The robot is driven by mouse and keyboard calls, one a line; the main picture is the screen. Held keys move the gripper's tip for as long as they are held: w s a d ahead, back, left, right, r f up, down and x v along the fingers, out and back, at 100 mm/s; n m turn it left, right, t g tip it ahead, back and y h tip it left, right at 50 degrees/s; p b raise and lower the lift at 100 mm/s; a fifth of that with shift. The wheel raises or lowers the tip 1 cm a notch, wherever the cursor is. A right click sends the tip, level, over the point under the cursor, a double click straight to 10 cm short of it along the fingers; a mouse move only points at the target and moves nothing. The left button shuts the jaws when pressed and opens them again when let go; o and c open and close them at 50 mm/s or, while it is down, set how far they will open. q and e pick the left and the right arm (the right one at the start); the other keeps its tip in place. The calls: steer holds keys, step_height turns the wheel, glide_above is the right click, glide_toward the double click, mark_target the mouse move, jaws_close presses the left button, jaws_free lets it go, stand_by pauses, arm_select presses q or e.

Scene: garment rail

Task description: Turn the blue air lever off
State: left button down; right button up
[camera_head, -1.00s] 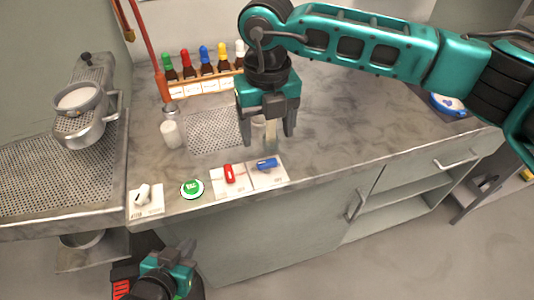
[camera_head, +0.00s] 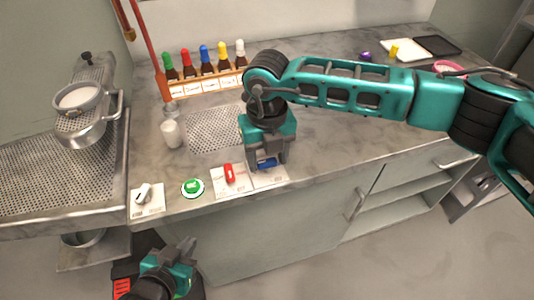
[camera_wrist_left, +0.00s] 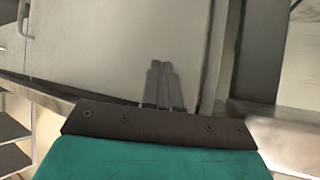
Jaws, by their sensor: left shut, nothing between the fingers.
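The blue air lever (camera_head: 266,164) is on a white label plate (camera_head: 270,178) at the counter's front edge, partly hidden by my right gripper. My right gripper (camera_head: 267,166) points down over it, with its two fingers apart and the lever showing between them. I cannot tell whether the fingers touch the lever. My left gripper (camera_head: 184,268) is low in front of the counter, away from the levers. In the left wrist view its fingers (camera_wrist_left: 160,66) are together and empty.
A red lever (camera_head: 229,173) is just left of the blue one. Further left are a green button (camera_head: 192,188) and a white lever (camera_head: 144,191). The counter to the right is mostly clear.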

steer(key=c, duration=0.7)
steer(key=shift+c, duration=0.2)
